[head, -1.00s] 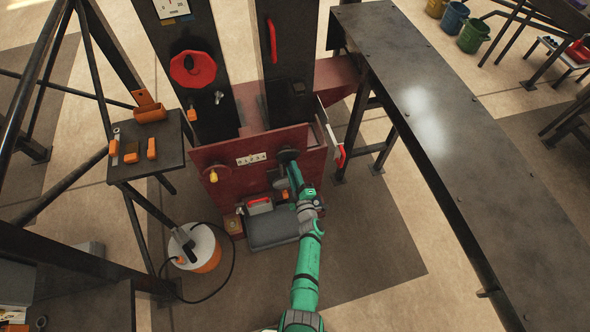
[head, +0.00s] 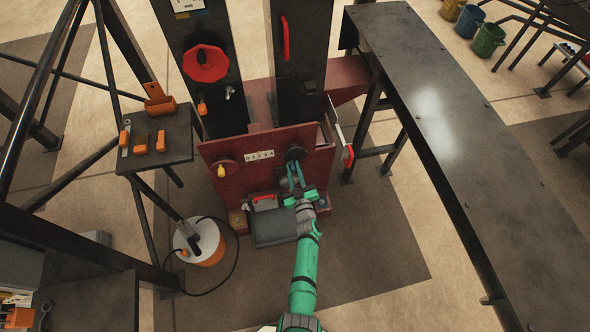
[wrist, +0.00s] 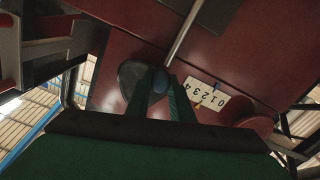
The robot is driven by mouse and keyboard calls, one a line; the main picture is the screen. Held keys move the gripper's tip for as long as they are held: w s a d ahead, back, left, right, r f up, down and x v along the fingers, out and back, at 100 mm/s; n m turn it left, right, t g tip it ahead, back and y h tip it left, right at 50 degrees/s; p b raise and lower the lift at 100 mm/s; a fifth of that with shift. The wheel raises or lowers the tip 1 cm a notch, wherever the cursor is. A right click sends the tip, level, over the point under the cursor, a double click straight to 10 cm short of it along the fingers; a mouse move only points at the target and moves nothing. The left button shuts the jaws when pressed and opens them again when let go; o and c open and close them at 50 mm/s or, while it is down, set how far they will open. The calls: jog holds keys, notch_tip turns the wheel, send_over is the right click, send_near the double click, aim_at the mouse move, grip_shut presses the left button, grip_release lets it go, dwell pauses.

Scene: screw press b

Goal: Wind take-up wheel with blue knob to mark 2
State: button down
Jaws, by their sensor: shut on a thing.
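The take-up wheel is a dark disc (head: 296,153) on the front of the red press, right of the number plate (head: 259,155). It also shows in the wrist view (wrist: 128,75). The blue knob (wrist: 160,82) sits between my fingertips in the wrist view. My gripper (head: 293,168) is shut on this knob, in front of the wheel's lower part. The number plate (wrist: 208,101) reads 0 to 4 in the wrist view, with small coloured marks along its edge. I cannot tell which number the pointer is at. In the head view my fingers hide the knob.
A second, reddish wheel with a yellow knob (head: 221,171) is left of the plate. A grey box (head: 272,228) lies below my gripper. A red-handled lever (head: 347,154) stands to the right, near a long dark table (head: 440,130). A small tool stand (head: 178,139) is at left.

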jog(key=shift+s+f+m, duration=0.1)
jog(key=shift+s+m, duration=0.05)
jog(key=shift+m, duration=0.15)
jog(key=c, duration=1.6)
grip_release()
jog(key=shift+o, duration=0.2)
jog(key=v, duration=1)
jog(key=shift+s, duration=0.35)
jog(key=shift+d, duration=0.1)
